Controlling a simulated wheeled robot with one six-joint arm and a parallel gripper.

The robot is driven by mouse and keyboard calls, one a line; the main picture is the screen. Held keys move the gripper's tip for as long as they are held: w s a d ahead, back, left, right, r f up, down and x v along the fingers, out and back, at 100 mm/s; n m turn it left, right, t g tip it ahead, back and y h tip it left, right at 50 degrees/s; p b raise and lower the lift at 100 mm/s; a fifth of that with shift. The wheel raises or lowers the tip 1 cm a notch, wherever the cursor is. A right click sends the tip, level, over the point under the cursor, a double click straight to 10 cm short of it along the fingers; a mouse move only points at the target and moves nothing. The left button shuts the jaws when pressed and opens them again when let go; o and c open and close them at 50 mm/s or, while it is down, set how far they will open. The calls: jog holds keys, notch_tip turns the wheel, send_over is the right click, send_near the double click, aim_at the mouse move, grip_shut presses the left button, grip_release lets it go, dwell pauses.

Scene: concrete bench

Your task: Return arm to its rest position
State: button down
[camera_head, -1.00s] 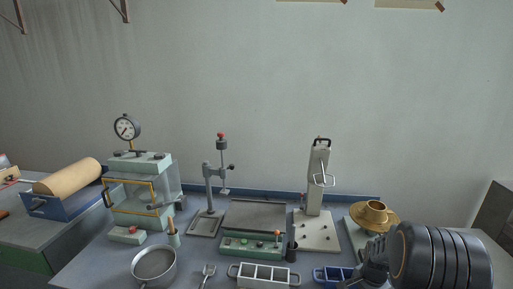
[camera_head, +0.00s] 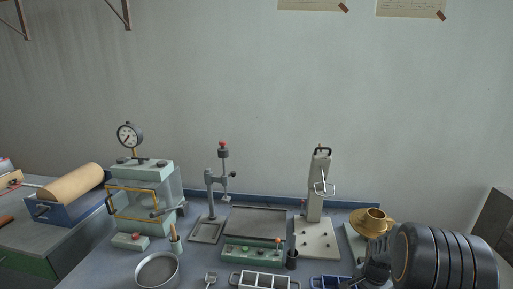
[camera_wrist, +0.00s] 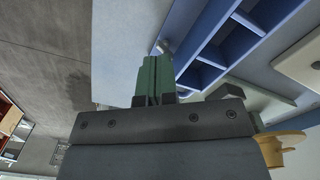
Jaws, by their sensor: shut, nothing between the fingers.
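My gripper shows in the wrist view (camera_wrist: 154,80), with its two green fingers shut together and nothing between them. A blue compartment tray (camera_wrist: 205,62) lies beyond and to the right of the fingertips there, apart from them as far as I can see. In the head view my dark arm fills the lower right corner, over the front right of the bench, and the fingertips are not clearly visible. The blue tray (camera_head: 324,282) is partly cut off at the bottom edge there.
A brass flanged piece (camera_head: 372,221) stands just behind my arm. A tall white press (camera_head: 319,190), a metal three-cell mould (camera_head: 262,280), a round pan (camera_head: 157,270) and a glass-sided chamber with a gauge (camera_head: 144,200) crowd the bench.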

jog(key=s+a+r+n+t, duration=0.2)
jog(key=s+a+r+n, duration=0.4)
jog(key=a+r, duration=0.2)
jog(key=s+a+r+n+t, duration=0.2)
jog(key=s+a+r+n, duration=0.4)
jog(key=a+r, duration=0.3)
jog(key=shift+s+r+n, duration=0.4)
jog(key=shift+s+r, duration=0.15)
jog(key=shift+r, duration=0.35)
jog(key=shift+a, duration=0.15)
